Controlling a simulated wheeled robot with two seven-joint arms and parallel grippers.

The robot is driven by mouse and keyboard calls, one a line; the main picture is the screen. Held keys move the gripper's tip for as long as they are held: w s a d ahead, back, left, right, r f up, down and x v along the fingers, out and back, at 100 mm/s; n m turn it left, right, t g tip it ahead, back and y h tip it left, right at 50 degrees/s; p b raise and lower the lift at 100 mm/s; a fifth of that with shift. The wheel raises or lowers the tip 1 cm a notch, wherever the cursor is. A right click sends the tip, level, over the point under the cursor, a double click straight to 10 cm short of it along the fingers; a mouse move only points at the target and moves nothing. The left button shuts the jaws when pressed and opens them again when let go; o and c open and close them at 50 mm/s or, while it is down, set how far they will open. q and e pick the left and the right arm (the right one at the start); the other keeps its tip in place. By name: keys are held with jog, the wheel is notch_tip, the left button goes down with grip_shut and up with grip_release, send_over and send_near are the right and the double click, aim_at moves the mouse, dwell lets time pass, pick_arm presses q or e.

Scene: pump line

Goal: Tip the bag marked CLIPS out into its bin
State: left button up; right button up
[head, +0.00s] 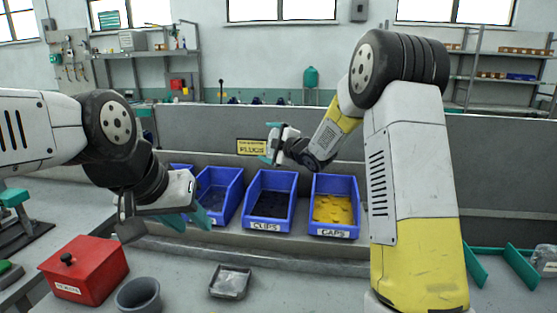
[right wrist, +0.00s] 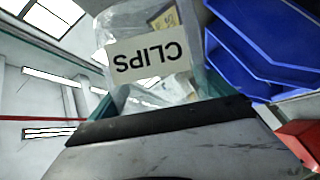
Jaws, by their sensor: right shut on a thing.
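The clear bag marked CLIPS (right wrist: 150,85) fills the top middle of the right wrist view, its label upside down there. My right gripper (head: 271,146) is shut on it, above and behind the row of bins; the bag is hard to make out in the head view. The blue CLIPS bin (head: 249,219) stands in the middle of the row with dark contents, below my right gripper. My left gripper (head: 187,220) has its teal fingers apart, appears empty, and hangs left of the CLIPS bin, in front of another blue bin.
The blue CAPS bin (head: 333,233) with yellow pieces is right of the CLIPS bin. More blue bins (head: 228,185) stand to its left. A PLUGS sign (head: 251,147) is behind. A red box (head: 85,270), grey cup (head: 138,297) and small grey tray (head: 230,282) are in front.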

notch_tip(320, 180, up, 4)
jog(key=m+g, duration=0.1)
jog(key=m, duration=0.2)
jog(key=m+g+y, duration=0.1)
jog(key=m+g, duration=0.1)
jog(key=m, duration=0.2)
jog(key=m+g+y, duration=0.1)
jog(key=m, duration=0.2)
jog(key=shift+f, duration=0.25)
jog(key=shift+g, duration=0.3)
